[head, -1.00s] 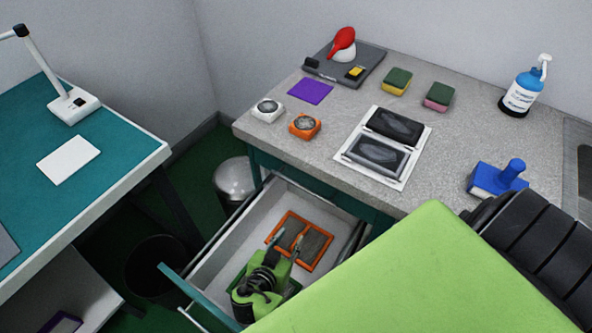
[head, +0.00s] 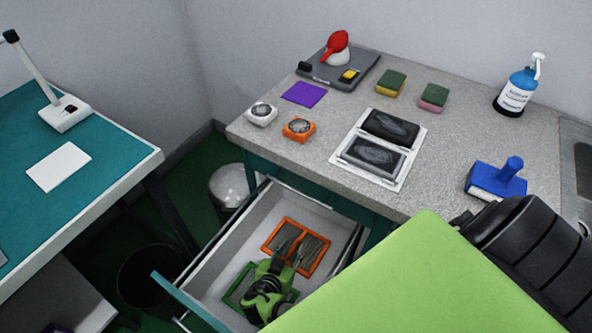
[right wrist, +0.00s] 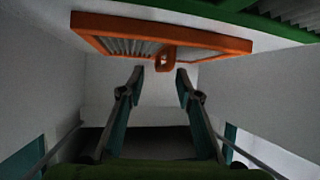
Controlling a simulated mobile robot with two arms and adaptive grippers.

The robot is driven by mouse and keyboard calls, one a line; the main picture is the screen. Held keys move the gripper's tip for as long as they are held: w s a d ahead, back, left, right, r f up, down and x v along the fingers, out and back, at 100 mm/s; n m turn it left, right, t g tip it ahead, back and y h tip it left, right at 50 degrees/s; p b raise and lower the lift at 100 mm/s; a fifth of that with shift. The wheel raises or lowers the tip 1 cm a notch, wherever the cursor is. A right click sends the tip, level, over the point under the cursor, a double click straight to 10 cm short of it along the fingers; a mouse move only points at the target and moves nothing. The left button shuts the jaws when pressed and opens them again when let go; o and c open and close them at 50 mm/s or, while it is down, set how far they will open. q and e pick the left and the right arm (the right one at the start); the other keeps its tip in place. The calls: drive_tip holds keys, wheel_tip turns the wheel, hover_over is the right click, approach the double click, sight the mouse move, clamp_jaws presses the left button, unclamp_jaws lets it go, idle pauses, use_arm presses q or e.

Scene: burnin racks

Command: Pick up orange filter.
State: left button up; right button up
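The orange filter (head: 325,257) lies in the open drawer, an orange frame around grey pleated panels. My right gripper (head: 288,248) is over its near side in the head view and hides part of it. In the right wrist view the orange filter (right wrist: 225,41) spans the top, with a small orange tab (right wrist: 165,61) hanging toward me. My right gripper (right wrist: 158,75) is open, its two fingers apart on either side of the tab, with nothing held. Whether the fingers touch the filter I cannot tell. My left gripper is not in view.
The drawer's walls (head: 224,246) stand close around my right gripper. A green filter (head: 236,295) lies beside it, partly hidden. The counter (head: 330,120) above carries sponges, a white tray with dark pads, a blue stamp-like tool (head: 497,178) and a bottle (head: 517,90).

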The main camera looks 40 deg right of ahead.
sight(295, 243)
drive_tip(key=shift+x, duration=1.55)
drive_tip(key=shift+c, duration=0.3)
clamp_jaws()
drive_tip(key=shift+r, duration=0.1)
